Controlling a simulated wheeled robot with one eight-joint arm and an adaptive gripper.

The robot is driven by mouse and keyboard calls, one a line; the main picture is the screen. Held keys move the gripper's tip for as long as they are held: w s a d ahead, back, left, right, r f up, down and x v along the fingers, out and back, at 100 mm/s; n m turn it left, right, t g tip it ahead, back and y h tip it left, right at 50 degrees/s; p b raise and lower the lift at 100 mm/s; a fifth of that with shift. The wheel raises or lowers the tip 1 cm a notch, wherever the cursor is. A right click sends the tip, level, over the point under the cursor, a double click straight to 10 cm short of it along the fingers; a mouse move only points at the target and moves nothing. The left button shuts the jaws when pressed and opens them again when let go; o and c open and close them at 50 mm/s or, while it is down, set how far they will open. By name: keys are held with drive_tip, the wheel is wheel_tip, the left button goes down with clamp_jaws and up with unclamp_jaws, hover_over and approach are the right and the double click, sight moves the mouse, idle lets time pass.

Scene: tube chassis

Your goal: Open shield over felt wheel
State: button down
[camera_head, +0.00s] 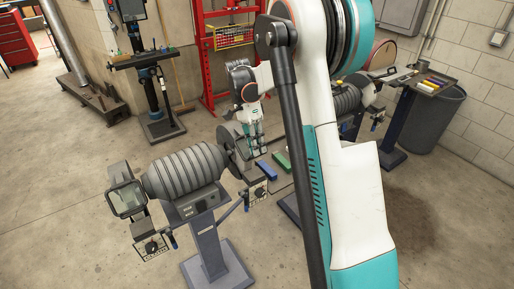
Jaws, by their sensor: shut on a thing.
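A grey ribbed grinder (185,172) stands on a pedestal in the front left of the head view. A dark round wheel (229,141) shows at its right end, partly hidden. I cannot tell its material for sure. My gripper (255,146) points down just right of this wheel and is shut on a small part there, which looks like the shield at that end. The fingers hide most of this part, so its tilt is unclear. A square framed shield (127,199) sits at the grinder's left end, away from my gripper.
A blue bar (266,171) and a green bar (282,161) lie near the wheel. A second machine (346,98) stands behind my arm, with a bin (429,122) at right. The floor at front left is clear.

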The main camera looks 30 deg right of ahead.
idle(0.3)
drive_tip(key=c, duration=2)
unclamp_jaws()
drive_tip(key=v, duration=1.2)
drive_tip(key=shift+c, duration=0.3)
